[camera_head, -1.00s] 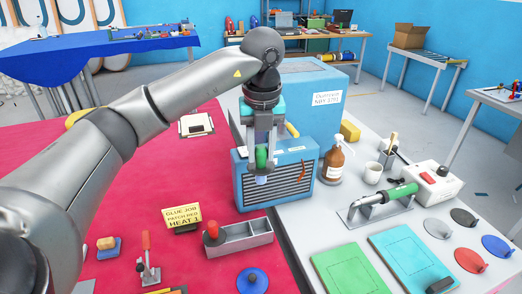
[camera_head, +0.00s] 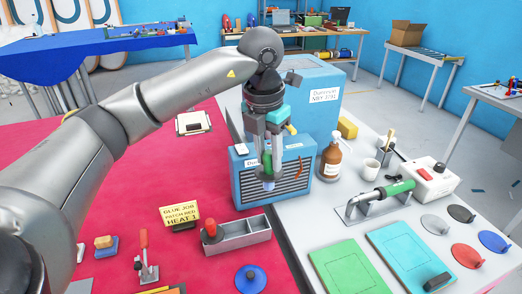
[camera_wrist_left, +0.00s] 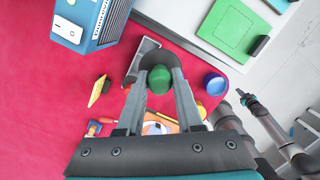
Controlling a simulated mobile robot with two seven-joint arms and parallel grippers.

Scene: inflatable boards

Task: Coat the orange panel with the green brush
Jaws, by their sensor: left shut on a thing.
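My left gripper (camera_head: 268,172) is shut on the green brush (camera_head: 266,160), held upright above the red mat in front of the blue heater box. A pale blue-grey lower end shows beneath the fingers. In the left wrist view the brush (camera_wrist_left: 159,80) shows as a round green end between the fingertips. An orange panel (camera_wrist_left: 163,121) seems to lie below, mostly hidden by my gripper, with a whitish-blue round patch on it. In the head view only a thin orange-yellow edge shows at the bottom. A grey arm, likely my right, shows at the right of the wrist view; its jaws are unclear.
The blue heater box (camera_head: 245,183) stands close behind the brush. A grey tray (camera_head: 242,234) with a red knob, a yellow sign (camera_head: 180,214), a red-handled clamp (camera_head: 145,255) and a blue disc (camera_head: 251,279) stand nearby.

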